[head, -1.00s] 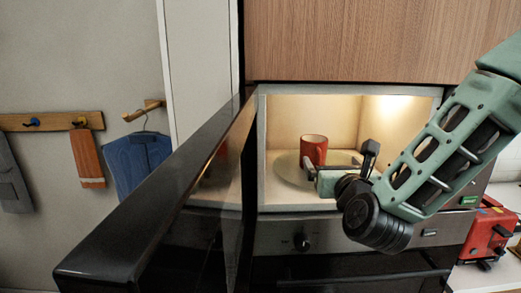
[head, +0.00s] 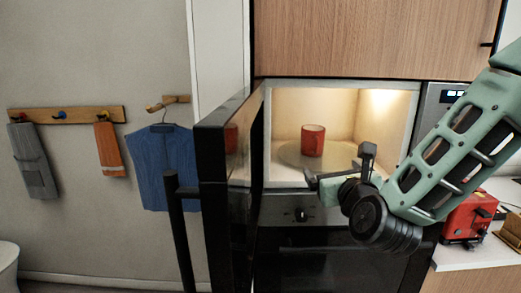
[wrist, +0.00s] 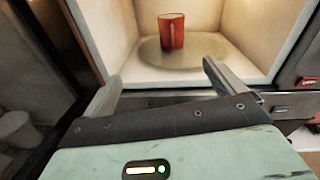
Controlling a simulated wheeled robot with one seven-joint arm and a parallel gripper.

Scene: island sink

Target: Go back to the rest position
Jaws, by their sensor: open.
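My gripper (head: 340,168) is open and empty, just in front of the lit microwave opening at its lower right. In the wrist view its two fingers (wrist: 160,85) are spread apart, with the red mug beyond them. The red mug (head: 313,141) stands upright on the round glass turntable (head: 291,154) inside the microwave (head: 267,130), apart from the fingers.
The black microwave door (head: 213,170) stands open on the left, its handle (head: 180,232) sticking out. A red toaster (head: 466,220) sits on the white counter at right. Clothes hang on the left wall. Wooden cabinet doors (head: 370,40) are above the microwave.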

